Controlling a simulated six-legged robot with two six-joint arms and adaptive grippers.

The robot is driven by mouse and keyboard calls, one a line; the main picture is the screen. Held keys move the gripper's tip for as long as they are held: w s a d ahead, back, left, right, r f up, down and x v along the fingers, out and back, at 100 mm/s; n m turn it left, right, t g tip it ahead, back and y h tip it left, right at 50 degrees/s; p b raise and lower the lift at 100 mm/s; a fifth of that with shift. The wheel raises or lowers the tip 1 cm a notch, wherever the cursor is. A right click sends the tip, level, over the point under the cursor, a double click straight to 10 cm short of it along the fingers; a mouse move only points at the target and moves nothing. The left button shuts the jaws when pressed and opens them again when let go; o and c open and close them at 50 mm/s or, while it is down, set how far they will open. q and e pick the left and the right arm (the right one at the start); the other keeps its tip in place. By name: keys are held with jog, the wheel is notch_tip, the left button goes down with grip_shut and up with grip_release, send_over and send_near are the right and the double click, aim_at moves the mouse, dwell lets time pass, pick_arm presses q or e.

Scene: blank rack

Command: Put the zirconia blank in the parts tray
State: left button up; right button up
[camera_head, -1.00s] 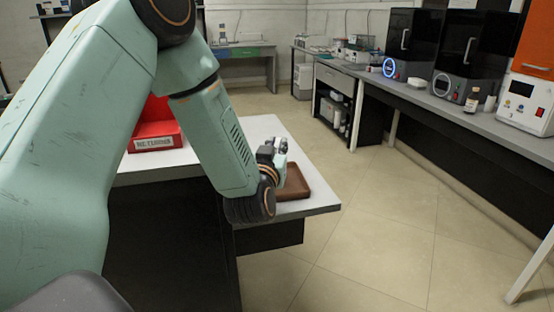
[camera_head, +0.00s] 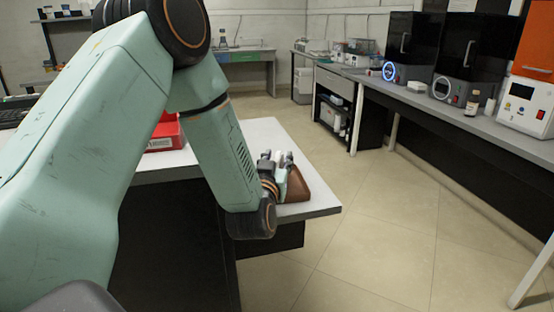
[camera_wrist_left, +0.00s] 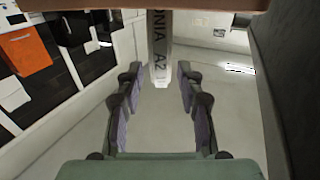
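In the head view a pale bit of the blank shows between the fingers. Whether the blank touches the tray is hidden. My right gripper is out of view.
A red bin (camera_head: 160,143) stands on the white table (camera_head: 260,132), partly behind my left arm. The table's right corner is close to the tray. The floor to the right is clear. A long bench with machines (camera_head: 460,60) runs along the right wall.

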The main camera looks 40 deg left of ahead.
pick_arm(q)
jog(key=shift+r, duration=0.1)
jog(key=shift+s+r, duration=0.1)
jog(key=shift+r, duration=0.05)
jog(key=v, duration=1.2)
jog(key=shift+p, duration=0.4)
